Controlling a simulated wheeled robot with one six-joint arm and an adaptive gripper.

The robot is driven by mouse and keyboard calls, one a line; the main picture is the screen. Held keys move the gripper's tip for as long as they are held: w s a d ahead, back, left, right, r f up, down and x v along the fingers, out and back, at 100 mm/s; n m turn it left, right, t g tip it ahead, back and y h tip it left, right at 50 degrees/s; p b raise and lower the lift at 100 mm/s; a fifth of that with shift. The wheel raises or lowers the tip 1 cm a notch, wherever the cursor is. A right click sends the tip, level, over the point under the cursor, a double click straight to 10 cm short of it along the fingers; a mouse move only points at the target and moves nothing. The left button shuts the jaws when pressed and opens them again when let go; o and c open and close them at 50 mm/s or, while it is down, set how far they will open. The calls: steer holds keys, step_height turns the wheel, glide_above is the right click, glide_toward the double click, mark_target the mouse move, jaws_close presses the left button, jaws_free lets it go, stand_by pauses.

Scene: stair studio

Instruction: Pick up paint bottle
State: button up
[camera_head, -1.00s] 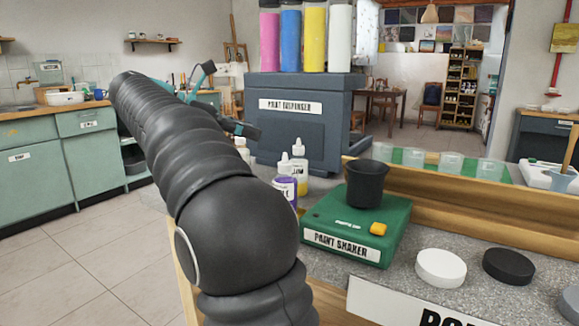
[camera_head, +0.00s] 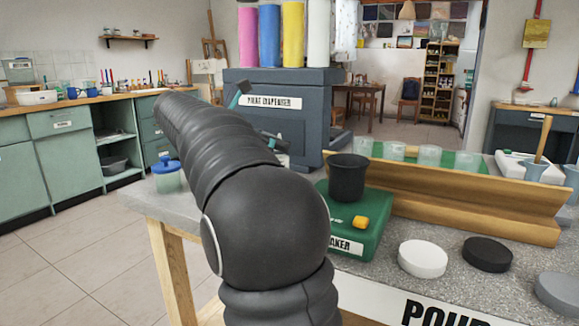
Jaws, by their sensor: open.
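No small paint bottle shows clearly now; the spot left of the green paint shaker (camera_head: 362,225), where bottles stood a second ago, is hidden behind my dark arm. My gripper (camera_head: 258,116) is partly visible past the arm, in front of the grey paint dispenser (camera_head: 310,125). Its teal-tipped fingers are apart, and I see nothing between them. Large pink, blue, yellow and white cylinders (camera_head: 318,35) stand on top of the dispenser.
A black cup (camera_head: 348,177) stands on the shaker. A jar with a blue lid (camera_head: 167,178) stands near the table's left end. A wooden rail (camera_head: 460,203) and round white (camera_head: 423,258) and black (camera_head: 487,253) discs are at the right. Floor is clear at left.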

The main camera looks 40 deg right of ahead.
steer(key=shift+s+d+f, duration=0.15)
steer(key=shift+d+f, duration=0.15)
steer(key=shift+d, duration=0.35)
jaws_close()
steer(key=shift+a+r, duration=0.1)
steer(key=shift+r, duration=0.05)
